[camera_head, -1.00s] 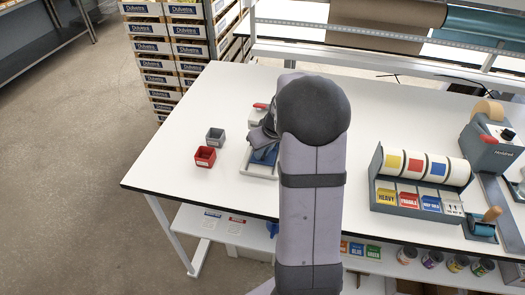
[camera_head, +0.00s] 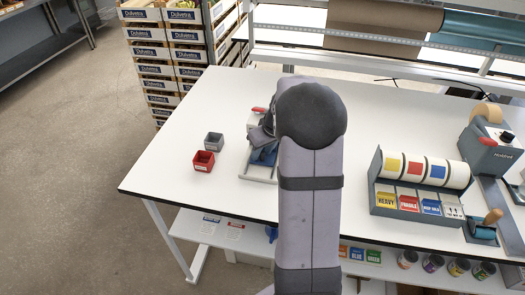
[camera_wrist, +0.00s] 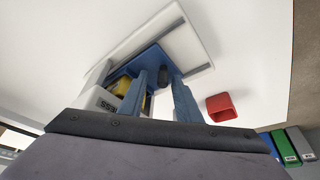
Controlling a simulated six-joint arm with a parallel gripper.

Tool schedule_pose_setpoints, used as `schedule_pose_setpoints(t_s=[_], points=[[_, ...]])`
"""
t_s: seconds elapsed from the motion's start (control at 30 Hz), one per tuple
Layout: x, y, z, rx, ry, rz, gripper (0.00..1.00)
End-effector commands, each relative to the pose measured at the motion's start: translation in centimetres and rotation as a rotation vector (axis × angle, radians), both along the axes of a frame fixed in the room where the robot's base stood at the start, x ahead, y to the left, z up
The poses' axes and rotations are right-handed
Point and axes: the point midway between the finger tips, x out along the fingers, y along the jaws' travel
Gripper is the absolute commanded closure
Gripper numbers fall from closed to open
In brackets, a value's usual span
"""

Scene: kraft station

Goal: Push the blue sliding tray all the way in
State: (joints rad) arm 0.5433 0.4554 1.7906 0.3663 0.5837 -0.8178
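The blue sliding tray (camera_head: 265,155) sits in a white base with grey rails (camera_head: 258,179) near the left end of the white table. My arm hides much of it in the head view. In the wrist view the blue tray (camera_wrist: 163,68) lies close ahead of my gripper, with a dark rounded part by it and the base's pale plate (camera_wrist: 190,45) beyond. My gripper (camera_head: 264,134) is low at the tray; contact cannot be made out.
A red lever (camera_head: 259,110) stands behind the tray. A grey bin (camera_head: 214,141) and a red bin (camera_head: 203,161) stand to its left. A label-roll dispenser (camera_head: 415,203) and a tape machine (camera_head: 487,148) are at the right. The table's middle back is clear.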

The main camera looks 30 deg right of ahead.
Motion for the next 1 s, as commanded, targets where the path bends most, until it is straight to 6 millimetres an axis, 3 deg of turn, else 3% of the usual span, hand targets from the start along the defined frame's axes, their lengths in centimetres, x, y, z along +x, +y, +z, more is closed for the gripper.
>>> schedule_pose_setpoints(t_s=[0.17,0.7,1.0], points=[[-0.3,0.0,0.7,0.0,-0.001,0.0,0.69],[-2.6,-0.1,6.4,-0.001,-0.003,-0.002,0.69],[-2.8,-0.1,6.8,-0.001,-0.001,-0.001,0.69]])
